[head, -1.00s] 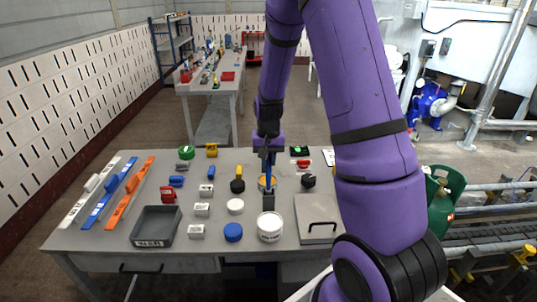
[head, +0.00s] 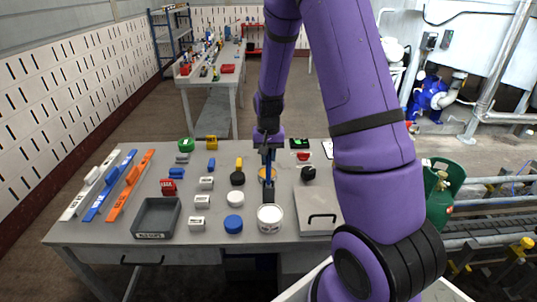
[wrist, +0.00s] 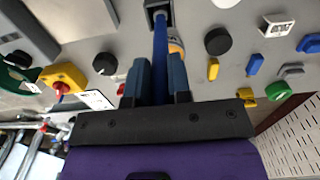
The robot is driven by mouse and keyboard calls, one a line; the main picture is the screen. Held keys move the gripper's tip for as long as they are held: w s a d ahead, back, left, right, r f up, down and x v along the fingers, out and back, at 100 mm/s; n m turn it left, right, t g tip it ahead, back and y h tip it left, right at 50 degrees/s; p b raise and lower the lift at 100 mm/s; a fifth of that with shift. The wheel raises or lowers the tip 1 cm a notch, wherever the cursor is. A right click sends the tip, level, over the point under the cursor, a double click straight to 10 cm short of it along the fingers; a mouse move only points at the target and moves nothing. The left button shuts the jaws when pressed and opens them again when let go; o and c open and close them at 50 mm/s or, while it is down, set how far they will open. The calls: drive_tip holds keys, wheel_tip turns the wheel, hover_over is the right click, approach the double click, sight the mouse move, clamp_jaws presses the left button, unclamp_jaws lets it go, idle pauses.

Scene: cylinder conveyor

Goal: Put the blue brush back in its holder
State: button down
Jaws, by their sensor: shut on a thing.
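My gripper (head: 269,158) is above the middle of the table, shut on the blue brush (head: 269,175). In the wrist view, the brush's blue handle (wrist: 160,38) runs between the two fingers (wrist: 160,75), away from the palm. In the head view it hangs about upright. Its far end meets a dark block (head: 268,196), which also shows at the top of the wrist view (wrist: 151,5). The block looks like the holder. I cannot tell whether the brush is inside it or only above it, and the brush's lower end is hidden.
A white tub (head: 270,218) stands just in front of the dark block, and an orange-rimmed round item is close behind. A flat grey lidded box (head: 314,219) is to the right. A grey tray (head: 157,217), small labelled blocks and round lids lie to the left.

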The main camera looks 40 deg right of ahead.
drive_tip(key=shift+f, duration=0.4)
drive_tip(key=c, duration=1)
unclamp_jaws()
drive_tip(key=shift+o, duration=0.2)
wheel_tip(320, 180, up, 11)
drive_tip(key=shift+r, duration=0.1)
drive_tip(key=s+a+r+n+t, duration=0.2)
drive_tip(key=s+a+r, duration=0.3)
drive_tip(key=s+r, duration=0.35)
drive_tip(key=s+a+r+n+t, duration=0.25)
drive_tip(key=s+a+r, duration=0.25)
drive_tip(key=s+r, duration=0.4)
drive_tip(key=s+a+r+n, duration=0.2)
drive_tip(key=s, duration=0.6)
drive_tip(key=shift+s+a+r+t, duration=0.35)
drive_tip(key=shift+s, duration=0.05)
